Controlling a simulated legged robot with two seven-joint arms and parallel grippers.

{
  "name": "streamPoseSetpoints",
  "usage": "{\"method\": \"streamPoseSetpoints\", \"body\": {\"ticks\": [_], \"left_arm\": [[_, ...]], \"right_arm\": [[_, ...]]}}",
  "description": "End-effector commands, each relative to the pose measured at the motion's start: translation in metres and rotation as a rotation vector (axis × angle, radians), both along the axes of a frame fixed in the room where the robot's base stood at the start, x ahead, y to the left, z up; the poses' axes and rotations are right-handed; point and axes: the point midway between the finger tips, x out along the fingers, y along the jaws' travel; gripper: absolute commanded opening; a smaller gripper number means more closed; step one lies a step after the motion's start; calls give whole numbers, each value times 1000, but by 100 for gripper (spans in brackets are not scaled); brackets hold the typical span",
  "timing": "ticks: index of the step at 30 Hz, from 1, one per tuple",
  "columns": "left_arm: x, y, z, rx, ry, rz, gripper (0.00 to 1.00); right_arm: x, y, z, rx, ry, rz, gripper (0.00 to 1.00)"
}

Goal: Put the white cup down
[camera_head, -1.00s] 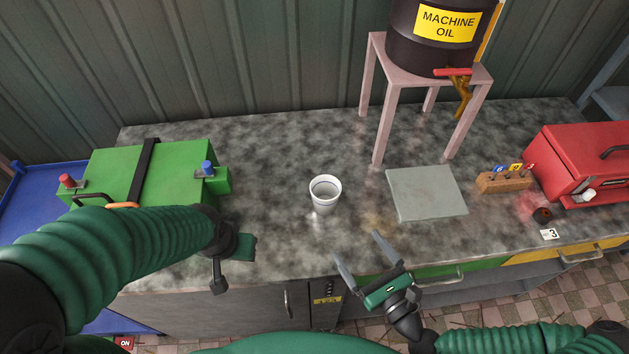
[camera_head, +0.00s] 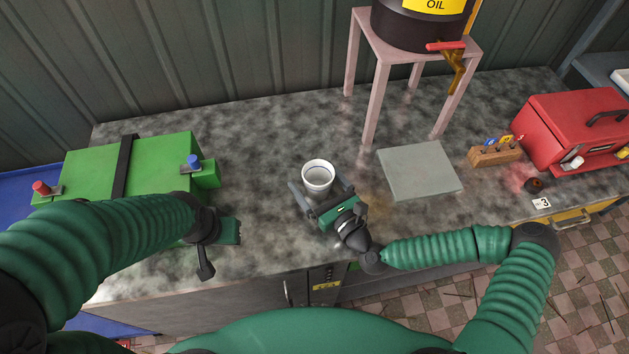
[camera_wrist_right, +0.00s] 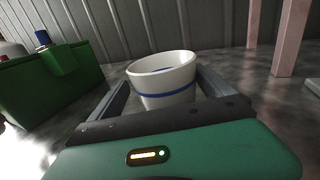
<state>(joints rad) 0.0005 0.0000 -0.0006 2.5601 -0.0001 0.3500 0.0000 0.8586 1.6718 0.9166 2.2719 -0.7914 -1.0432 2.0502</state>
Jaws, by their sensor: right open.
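The white cup (camera_head: 318,178) appears to stand upright on the mottled grey worktop (camera_head: 255,170). It is empty as far as I can see. In the right wrist view the cup (camera_wrist_right: 165,85) shows a blue band and sits between the two fingers. My right gripper (camera_head: 313,186) is open, with one finger on each side of the cup; I cannot tell whether either touches it. The cup's base is hidden behind the gripper body in the wrist view. My left gripper (camera_head: 222,240) is at the left front of the worktop, away from the cup; its jaw opening is unclear.
A green box (camera_head: 85,170) with a black strap stands left. A flat grey plate (camera_head: 420,171) lies right of the cup, below a pink stand (camera_head: 365,85) with an oil barrel (camera_head: 410,28). A small wooden block (camera_head: 492,155) and red machine (camera_head: 575,120) stand farther right.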

Motion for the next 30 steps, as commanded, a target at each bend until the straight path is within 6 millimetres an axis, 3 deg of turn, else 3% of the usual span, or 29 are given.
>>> {"method": "streamPoseSetpoints", "body": {"ticks": [5, 12, 30], "left_arm": [[0, 0, 6, 0, 0, -1, 36], [0, 0, 6, 0, 0, -1, 36], [0, 0, 6, 0, 0, -1, 36]], "right_arm": [[23, 13, 0, 1, -1, 1, 92], [24, 16, 0, 0, -1, 1, 91], [24, 16, -1, -2, -1, 1, 12]]}}
